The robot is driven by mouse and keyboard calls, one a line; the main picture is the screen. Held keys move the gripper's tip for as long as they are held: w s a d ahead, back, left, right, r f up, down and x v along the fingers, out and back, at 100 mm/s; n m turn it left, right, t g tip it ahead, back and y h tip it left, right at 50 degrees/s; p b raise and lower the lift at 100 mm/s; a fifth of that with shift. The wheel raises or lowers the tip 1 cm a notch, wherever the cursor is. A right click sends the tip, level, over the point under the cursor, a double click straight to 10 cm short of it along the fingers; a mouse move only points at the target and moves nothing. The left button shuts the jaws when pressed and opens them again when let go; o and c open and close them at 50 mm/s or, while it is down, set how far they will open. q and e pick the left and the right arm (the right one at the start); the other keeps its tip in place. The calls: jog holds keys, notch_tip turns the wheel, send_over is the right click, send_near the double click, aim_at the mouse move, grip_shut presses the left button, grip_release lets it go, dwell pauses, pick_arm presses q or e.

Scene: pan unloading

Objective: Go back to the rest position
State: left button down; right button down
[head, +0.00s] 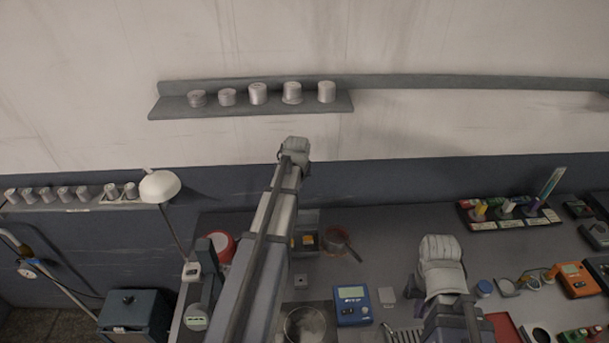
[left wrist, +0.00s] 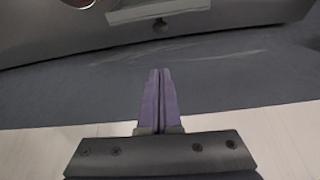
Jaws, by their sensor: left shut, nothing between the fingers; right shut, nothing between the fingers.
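My left arm reaches up from the bottom centre of the head view. Its gripper (head: 295,150) is at the far end, in front of the dark lower wall and below the wall shelf. In the left wrist view the two purple fingers (left wrist: 160,85) are pressed together with nothing between them. My right gripper (head: 441,258) is above the middle right of the worktop, shut and empty; its fingertips are hard to make out. A small reddish pan (head: 336,236) with a dark handle lies on the worktop, apart from both grippers.
The grey worktop (head: 390,235) has clear room at the back between the pan and the marker tray (head: 505,212). A round metal pan (head: 305,325) and a blue meter (head: 351,305) stand at the front. A white lamp (head: 160,186) is at the left. Several cans stand on the wall shelf (head: 200,110).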

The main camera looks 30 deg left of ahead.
aim_at(361, 319)
pick_arm(q)
jog(key=shift+w+f, duration=0.1)
pick_arm(e)
jog(key=shift+f, duration=0.1)
